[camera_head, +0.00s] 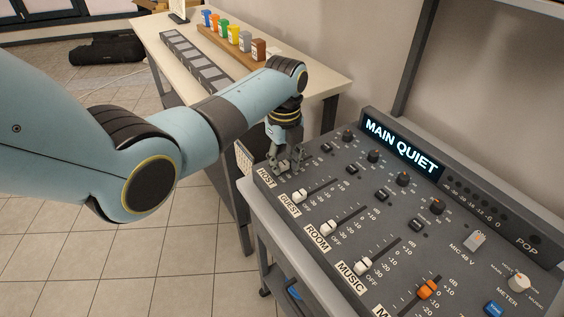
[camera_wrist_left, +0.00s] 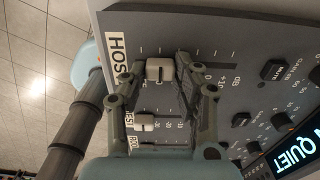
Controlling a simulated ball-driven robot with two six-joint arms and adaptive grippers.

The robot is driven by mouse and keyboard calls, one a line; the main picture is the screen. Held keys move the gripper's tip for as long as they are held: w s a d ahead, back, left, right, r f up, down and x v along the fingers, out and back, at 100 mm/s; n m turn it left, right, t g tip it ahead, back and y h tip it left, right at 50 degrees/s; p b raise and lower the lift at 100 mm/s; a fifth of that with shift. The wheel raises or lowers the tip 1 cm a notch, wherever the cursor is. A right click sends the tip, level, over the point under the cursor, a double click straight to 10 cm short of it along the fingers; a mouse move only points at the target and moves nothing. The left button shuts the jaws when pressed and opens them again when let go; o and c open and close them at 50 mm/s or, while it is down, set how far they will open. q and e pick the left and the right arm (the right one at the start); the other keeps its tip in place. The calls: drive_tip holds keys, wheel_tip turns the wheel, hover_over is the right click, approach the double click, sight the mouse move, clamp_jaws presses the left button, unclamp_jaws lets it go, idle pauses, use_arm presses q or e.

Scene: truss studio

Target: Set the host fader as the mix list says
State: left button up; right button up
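The mixing console (camera_head: 345,190) has a HOST label (camera_head: 266,178) at its near left end. My left gripper (camera_head: 286,166) points down over the host channel and hides its fader in the head view. In the left wrist view the white host fader cap (camera_wrist_left: 160,69) sits towards the label end of its slot, well short of the 0 and +10 marks. The fingers (camera_wrist_left: 158,62) stand on either side of the cap, with narrow gaps showing. My right gripper is in neither view.
The guest fader (camera_head: 299,196), room fader (camera_head: 327,228), music fader (camera_head: 362,266) and an orange fader (camera_head: 428,289) lie alongside. The display (camera_head: 401,147) reads MAIN QUIET. A gridded white sheet (camera_head: 243,161) hangs beside the console, too small to read. A table with coloured containers stands behind.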

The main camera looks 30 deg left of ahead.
sight(284, 164)
use_arm(q)
drive_tip(key=o, duration=0.4)
wheel_tip(284, 164, up, 12)
idle(0.4)
drive_tip(key=shift+s+f, duration=0.1)
idle(0.3)
